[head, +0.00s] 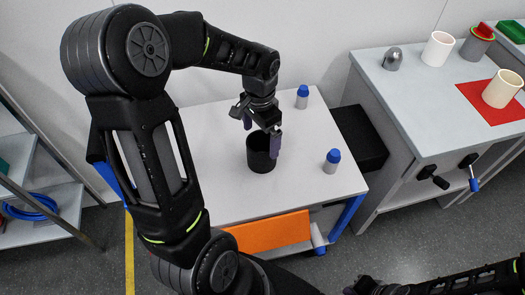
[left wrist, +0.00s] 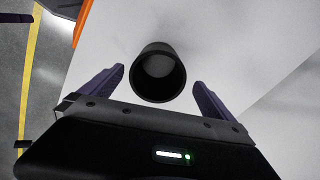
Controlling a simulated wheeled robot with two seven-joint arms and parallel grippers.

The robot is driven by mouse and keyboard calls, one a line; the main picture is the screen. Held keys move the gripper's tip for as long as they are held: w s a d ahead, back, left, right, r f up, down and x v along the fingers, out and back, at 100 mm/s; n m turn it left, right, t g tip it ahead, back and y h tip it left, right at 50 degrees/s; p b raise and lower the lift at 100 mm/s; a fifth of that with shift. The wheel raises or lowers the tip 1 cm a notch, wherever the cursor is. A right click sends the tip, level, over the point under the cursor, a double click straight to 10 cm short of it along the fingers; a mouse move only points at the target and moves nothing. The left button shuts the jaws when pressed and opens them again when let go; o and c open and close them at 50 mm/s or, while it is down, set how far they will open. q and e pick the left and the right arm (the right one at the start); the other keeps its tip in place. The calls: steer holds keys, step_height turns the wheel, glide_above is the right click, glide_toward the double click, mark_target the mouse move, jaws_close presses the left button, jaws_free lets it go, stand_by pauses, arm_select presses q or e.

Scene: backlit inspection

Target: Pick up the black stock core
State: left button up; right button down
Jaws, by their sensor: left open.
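The black stock core (head: 260,159) is a dark hollow cylinder standing upright on the white table (head: 215,185). My left gripper (head: 262,138) is open just above and around its top edge in the head view, with one finger on either side. In the left wrist view the core (left wrist: 160,68) shows its open end between the two purple fingers (left wrist: 158,88), with a gap on each side. It is not gripped. My right gripper (head: 370,286) shows only partly at the bottom edge of the head view, and its fingers cannot be made out.
Two blue-capped bottles stand on the white table, one at the back (head: 302,98) and one at the right (head: 332,162). A black box (head: 360,140) is beside the table. The right bench holds a grey dome (head: 392,59), a white cylinder (head: 438,50) and a cream cylinder (head: 501,89) on a red mat (head: 480,105).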

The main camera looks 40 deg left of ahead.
arm_select(q)
steer(key=shift+f, duration=1.3)
step_height(320, 180, down, 5)
steer(key=shift+d+f+b, duration=0.15)
steer(key=shift+b, duration=0.25)
steer(key=shift+c, duration=0.2)
steer(key=c, duration=1.4)
steer(key=shift+c, duration=0.2)
step_height(320, 180, up, 10)
steer(key=p, duration=0.1)
